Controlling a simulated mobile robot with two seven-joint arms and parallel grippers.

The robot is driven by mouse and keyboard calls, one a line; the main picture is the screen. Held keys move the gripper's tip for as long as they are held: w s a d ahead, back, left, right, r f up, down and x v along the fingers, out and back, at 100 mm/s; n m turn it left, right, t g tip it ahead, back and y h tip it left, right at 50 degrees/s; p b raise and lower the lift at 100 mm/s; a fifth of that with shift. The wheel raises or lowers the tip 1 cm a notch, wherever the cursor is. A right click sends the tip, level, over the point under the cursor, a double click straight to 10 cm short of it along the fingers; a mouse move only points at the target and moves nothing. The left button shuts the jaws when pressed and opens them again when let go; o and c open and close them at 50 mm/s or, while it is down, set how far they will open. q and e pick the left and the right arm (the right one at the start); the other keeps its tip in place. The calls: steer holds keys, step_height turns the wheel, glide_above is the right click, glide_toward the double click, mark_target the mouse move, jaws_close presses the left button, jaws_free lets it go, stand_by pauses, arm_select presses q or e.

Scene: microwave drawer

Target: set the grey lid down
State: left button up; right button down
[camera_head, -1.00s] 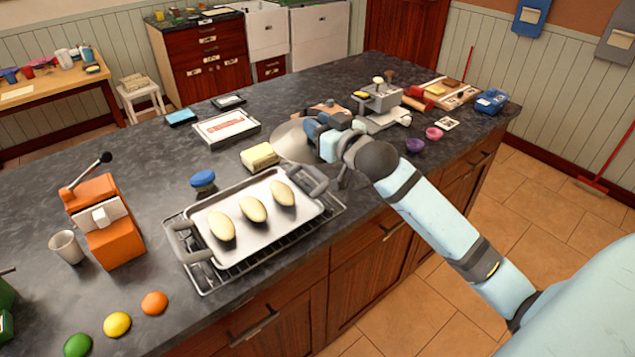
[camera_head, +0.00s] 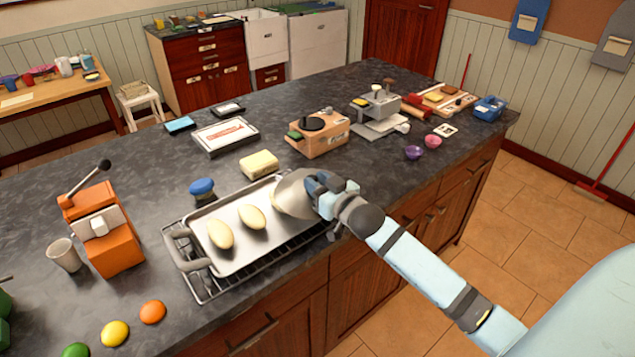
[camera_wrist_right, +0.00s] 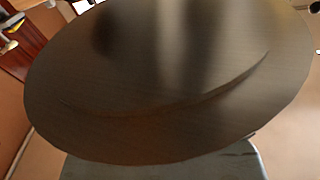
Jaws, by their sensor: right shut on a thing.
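The grey lid (camera_head: 290,196) is a round metallic disc in the head view, at the right end of the metal tray (camera_head: 228,271). My right gripper (camera_head: 318,190) is shut on the lid at its right side. The lid hides the tray's right handle and the right part of the tray. I cannot tell whether it touches the tray. In the right wrist view the lid (camera_wrist_right: 165,80) fills most of the picture. My left gripper is not in view.
The tray holds pale oval pieces (camera_head: 221,234) and sits on a wire rack (camera_head: 205,291). A yellow block (camera_head: 259,164), a blue-topped jar (camera_head: 202,188) and a wooden box (camera_head: 318,142) stand behind. An orange press (camera_head: 105,235) is at left. Bare counter lies between the lid and the purple bowl (camera_head: 412,153).

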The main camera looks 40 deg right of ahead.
steer(key=shift+f, duration=0.45)
steer(key=shift+f, duration=0.1)
steer(key=c, duration=0.8)
jaws_free()
steer(key=shift+c, duration=0.2)
